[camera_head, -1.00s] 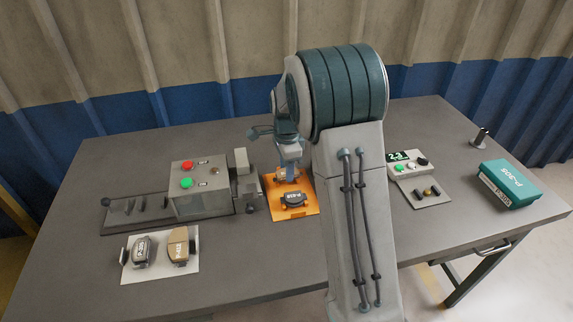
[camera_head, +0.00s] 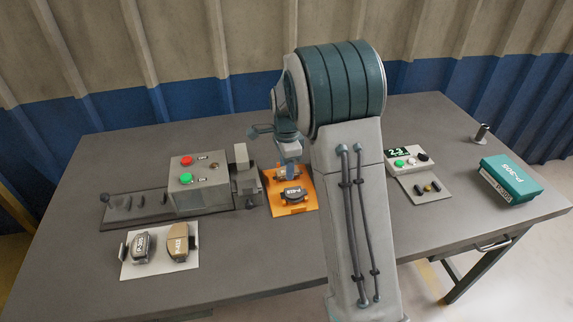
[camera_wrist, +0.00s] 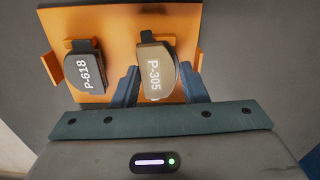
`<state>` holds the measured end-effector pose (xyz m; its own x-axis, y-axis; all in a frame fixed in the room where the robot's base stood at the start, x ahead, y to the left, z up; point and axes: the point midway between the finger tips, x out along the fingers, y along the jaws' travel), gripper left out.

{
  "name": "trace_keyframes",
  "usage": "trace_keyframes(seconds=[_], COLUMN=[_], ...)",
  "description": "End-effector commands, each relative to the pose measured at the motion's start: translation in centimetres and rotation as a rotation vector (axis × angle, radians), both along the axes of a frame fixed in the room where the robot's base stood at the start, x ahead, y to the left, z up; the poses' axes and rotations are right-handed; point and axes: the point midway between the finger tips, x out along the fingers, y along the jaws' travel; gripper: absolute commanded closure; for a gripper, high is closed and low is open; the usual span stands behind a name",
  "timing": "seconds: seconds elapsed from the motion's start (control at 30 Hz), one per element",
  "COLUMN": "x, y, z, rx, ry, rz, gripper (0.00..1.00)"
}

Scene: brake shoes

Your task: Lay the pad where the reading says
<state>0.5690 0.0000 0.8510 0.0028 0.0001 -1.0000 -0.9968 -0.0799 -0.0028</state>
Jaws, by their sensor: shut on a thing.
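My gripper (camera_head: 290,168) is over the far part of the orange tray (camera_head: 283,209). In the wrist view, my gripper (camera_wrist: 158,88) is shut on a tan brake pad marked P-305 (camera_wrist: 156,72), one finger on each side. Whether this pad touches the tray is hard to tell. A dark pad marked P-618 (camera_wrist: 86,70) sits on the tray to its left, clear of the fingers. The same dark pad (camera_head: 294,194) shows in the head view on the tray's near part. A small display (camera_head: 396,153) shows green digits, perhaps 2.3, on a grey unit.
A white plate (camera_head: 160,268) at front left holds a grey pad (camera_head: 141,246) and a tan pad (camera_head: 178,243). A grey box (camera_head: 200,190) with red and green buttons stands left of the tray. A teal box marked P-305 (camera_head: 508,178) lies far right.

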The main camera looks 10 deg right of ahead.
Motion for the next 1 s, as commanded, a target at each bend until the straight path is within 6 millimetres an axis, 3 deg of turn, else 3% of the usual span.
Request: trace_keyframes(seconds=[0.03,0.07,0.13,0.57,0.67,1.0], x=[0.0,0.0,0.0,0.0,0.1,0.1], y=[0.0,0.0,0.0,0.0,0.0,0.0], z=[-0.1,-0.1,0.0,0.6,2.1,9.8], rx=[0.0,0.0,0.0,0.0,0.0,-0.001], ry=[0.0,0.0,0.0,-0.001,-0.004,-0.005], rz=[0.0,0.0,0.0,0.0,0.0,0.001], gripper=[0.92,0.55,0.36,0.35,0.35,0.35])
